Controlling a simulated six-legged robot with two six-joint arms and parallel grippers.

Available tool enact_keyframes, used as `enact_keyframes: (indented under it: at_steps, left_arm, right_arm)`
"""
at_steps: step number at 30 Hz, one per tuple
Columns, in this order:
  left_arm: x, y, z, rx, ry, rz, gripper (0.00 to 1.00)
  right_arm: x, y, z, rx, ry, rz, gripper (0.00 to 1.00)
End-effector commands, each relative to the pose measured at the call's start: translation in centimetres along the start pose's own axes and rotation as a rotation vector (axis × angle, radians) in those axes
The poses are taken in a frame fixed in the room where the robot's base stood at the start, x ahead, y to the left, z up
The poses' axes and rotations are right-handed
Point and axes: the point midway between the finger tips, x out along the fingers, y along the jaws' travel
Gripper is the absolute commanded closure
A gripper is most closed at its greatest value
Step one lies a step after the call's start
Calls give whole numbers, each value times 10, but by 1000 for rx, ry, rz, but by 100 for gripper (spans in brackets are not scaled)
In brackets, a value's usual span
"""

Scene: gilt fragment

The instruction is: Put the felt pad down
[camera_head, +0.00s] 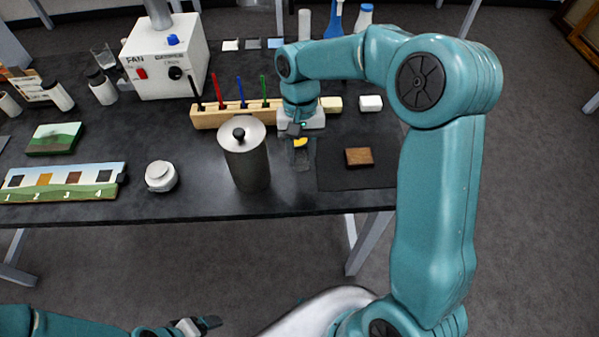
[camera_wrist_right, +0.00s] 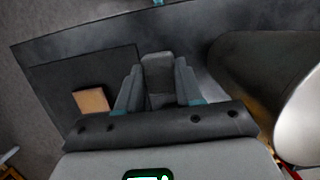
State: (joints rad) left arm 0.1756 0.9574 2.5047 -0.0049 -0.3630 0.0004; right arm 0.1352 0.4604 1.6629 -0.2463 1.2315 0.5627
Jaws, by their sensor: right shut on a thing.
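My right gripper (camera_head: 301,160) is over the dark table, between the metal canister and the dark mat. In the right wrist view its fingers (camera_wrist_right: 159,92) are shut on a dark grey piece, which looks like the felt pad (camera_wrist_right: 158,72). The pad stands out past the fingertips. In the head view the pad is hard to make out against the dark table, and a small yellow patch (camera_head: 300,142) shows at the jaws. I cannot tell whether the pad touches the table. My left gripper (camera_head: 208,323) is low at the bottom edge, away from the table.
A dark mat (camera_head: 340,181) with a brown block (camera_head: 359,157) lies right of the gripper. The lidded canister (camera_head: 250,168) stands close on the left. The mat's front is clear.

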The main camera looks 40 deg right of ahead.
Motion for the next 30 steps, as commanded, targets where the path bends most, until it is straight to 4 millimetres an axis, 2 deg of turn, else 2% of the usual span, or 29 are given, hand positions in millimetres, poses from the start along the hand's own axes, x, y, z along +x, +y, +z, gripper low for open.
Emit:
enact_keyframes:
  at_steps: [3,8,15,28,29,30]
  left_arm:
    - [-2,0,0,0,0,0,17]
    - [-2,1,0,0,0,0,17]
    - [-5,2,0,0,0,0,17]
    - [-1,0,0,0,0,0,17]
    - [-2,1,0,0,0,0,17]
    - [-2,1,0,0,0,0,17]
  right_arm:
    - [22,-1,-4,0,-3,1,89]
    - [36,-2,-8,1,0,0,89]
    - [71,-3,-17,-1,-1,1,89]
    - [80,-3,-20,-1,1,0,89]
    - [78,-3,-20,-1,1,-1,54]
    - [78,-3,-20,-1,1,-1,41]
